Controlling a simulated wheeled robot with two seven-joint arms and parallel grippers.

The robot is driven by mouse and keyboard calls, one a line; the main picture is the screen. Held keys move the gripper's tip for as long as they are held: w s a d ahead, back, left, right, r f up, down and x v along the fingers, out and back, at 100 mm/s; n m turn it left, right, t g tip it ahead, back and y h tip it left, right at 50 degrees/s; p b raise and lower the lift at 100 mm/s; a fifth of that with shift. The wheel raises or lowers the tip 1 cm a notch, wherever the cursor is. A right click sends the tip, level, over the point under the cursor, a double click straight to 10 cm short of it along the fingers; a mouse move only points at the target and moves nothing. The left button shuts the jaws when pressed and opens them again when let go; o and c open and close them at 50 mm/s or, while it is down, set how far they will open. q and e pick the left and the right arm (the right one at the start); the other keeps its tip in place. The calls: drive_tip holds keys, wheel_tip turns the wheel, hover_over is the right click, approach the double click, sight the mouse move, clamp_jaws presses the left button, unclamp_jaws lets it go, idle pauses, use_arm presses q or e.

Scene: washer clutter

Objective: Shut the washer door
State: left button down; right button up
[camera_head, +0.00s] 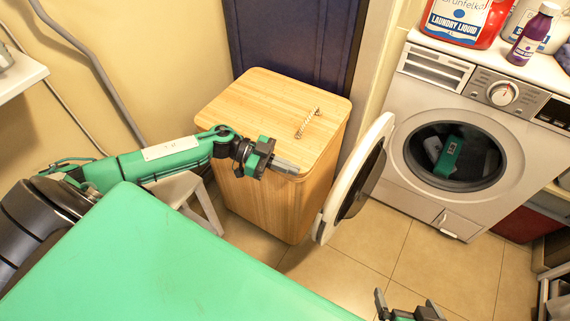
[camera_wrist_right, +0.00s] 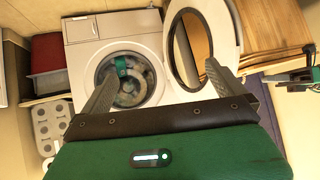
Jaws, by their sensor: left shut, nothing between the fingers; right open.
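The white washer (camera_head: 400,115) stands at the right of the head view. Its round door (camera_head: 335,190) is swung wide open to the left, away from the drum opening (camera_head: 455,155). A green and grey item (camera_head: 449,152) shows in the opening. The right wrist view shows the open door (camera_wrist_right: 231,30) right of the washer front (camera_wrist_right: 118,52). My left gripper (camera_head: 287,165) is shut and empty, over the wooden hamper's front edge, left of the door. My right gripper (camera_head: 408,303) is open at the bottom edge; its spread fingers (camera_wrist_right: 160,90) are empty before the washer.
The wooden hamper (camera_head: 255,105) stands close to the left of the door, with a rope handle on its lid. A red detergent bottle (camera_head: 465,18) and a purple bottle (camera_head: 532,35) stand on the washer. Tiled floor (camera_head: 385,245) before the washer is clear. A stool (camera_head: 175,187) is at left.

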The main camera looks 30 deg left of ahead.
sight(334, 185)
use_arm(q)
drive_tip(key=b+x, duration=0.1)
drive_tip(key=x, duration=0.7)
drive_tip(key=shift+d, duration=0.15)
drive_tip(key=shift+w+d+f, duration=0.1)
drive_tip(key=shift+w+d, duration=0.1)
drive_tip(key=shift+d, duration=0.5)
use_arm(e)
drive_tip(key=shift+w+a+t+y, duration=0.25)
drive_tip(key=shift+a+t, duration=0.15)
drive_tip(key=shift+a, duration=0.15)
drive_tip(key=shift+w+a+t+y, duration=0.15)
drive_tip(key=shift+a+t+y, duration=0.1)
drive_tip(key=shift+a+t, duration=0.25)
drive_tip(key=shift+r, duration=0.1)
